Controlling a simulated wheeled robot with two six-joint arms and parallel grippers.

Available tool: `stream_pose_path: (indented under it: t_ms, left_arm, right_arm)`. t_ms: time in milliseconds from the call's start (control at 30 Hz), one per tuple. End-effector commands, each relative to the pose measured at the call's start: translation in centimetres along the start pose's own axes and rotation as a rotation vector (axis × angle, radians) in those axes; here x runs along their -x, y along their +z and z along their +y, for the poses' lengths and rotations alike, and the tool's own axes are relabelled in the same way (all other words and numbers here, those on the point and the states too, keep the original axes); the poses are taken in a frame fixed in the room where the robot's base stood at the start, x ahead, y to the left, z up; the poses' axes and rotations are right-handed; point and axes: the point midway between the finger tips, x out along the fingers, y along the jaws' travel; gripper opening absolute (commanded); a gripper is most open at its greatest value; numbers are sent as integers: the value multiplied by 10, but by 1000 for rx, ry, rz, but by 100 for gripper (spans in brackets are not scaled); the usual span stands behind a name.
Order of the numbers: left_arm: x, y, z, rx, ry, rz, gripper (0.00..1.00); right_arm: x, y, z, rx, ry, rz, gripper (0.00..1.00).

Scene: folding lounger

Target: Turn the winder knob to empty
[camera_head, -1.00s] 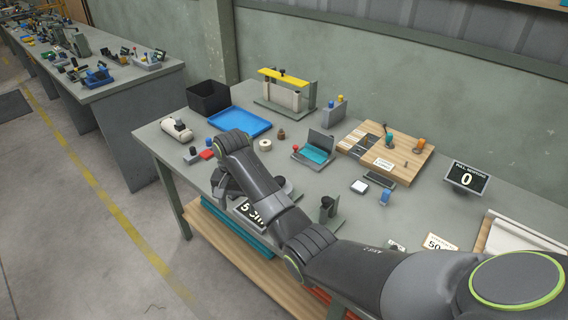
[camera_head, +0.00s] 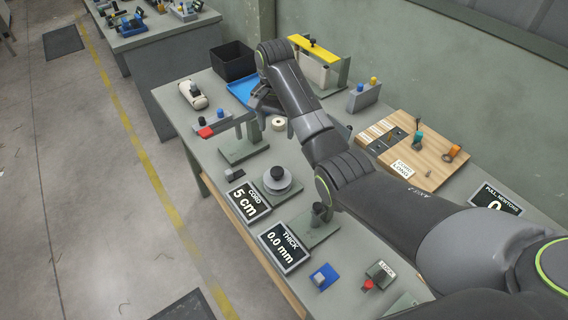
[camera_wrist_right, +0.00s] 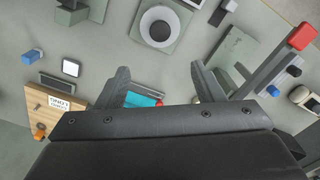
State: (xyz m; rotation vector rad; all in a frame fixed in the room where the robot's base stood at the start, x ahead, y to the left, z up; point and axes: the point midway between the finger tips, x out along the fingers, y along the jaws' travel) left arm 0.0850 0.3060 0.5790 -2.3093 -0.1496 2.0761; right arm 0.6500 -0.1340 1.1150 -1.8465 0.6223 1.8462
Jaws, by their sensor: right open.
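The winder (camera_head: 277,180) seems to be the round grey disc with a dark centre knob, on a flat base beside the "CORD 5 cm" display (camera_head: 244,202). It also shows in the right wrist view, top centre, as a pale disc (camera_wrist_right: 160,27). My right gripper (camera_head: 263,101) is over the back part of the bench, beside the blue tray and apart from the winder. In the wrist view its jaws (camera_wrist_right: 160,68) are spread with nothing gripped between them. My left gripper is out of view.
A post stand with a red-tipped bar (camera_head: 207,131) rises near the winder. The "THICK 0.0 mm" display (camera_head: 285,248) stands in front. A blue tray (camera_head: 238,88), black bin (camera_head: 232,62), yellow-topped rack (camera_head: 312,48) and wooden board (camera_head: 433,160) are farther back.

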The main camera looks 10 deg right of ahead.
Motion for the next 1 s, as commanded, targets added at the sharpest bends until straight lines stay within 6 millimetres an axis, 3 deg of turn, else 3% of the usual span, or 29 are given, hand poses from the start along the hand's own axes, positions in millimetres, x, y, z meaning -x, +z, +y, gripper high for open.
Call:
stream_pose_path:
  t_ms: [133, 300, 600, 800, 1000]
  left_arm:
    - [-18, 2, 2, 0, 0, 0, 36]
    - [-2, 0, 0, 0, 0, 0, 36]
    - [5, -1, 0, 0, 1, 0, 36]
    - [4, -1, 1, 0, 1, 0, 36]
    - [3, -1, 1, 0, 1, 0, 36]
  right_arm:
    - [-29, 1, 1, -1, 3, -3, 61]
    - [-58, 1, 2, -2, 6, -5, 61]
    - [-122, 1, 1, 0, 4, -4, 61]
    - [-151, 0, 1, 0, 2, -2, 61]
    - [-165, 0, 1, 0, 1, -1, 61]
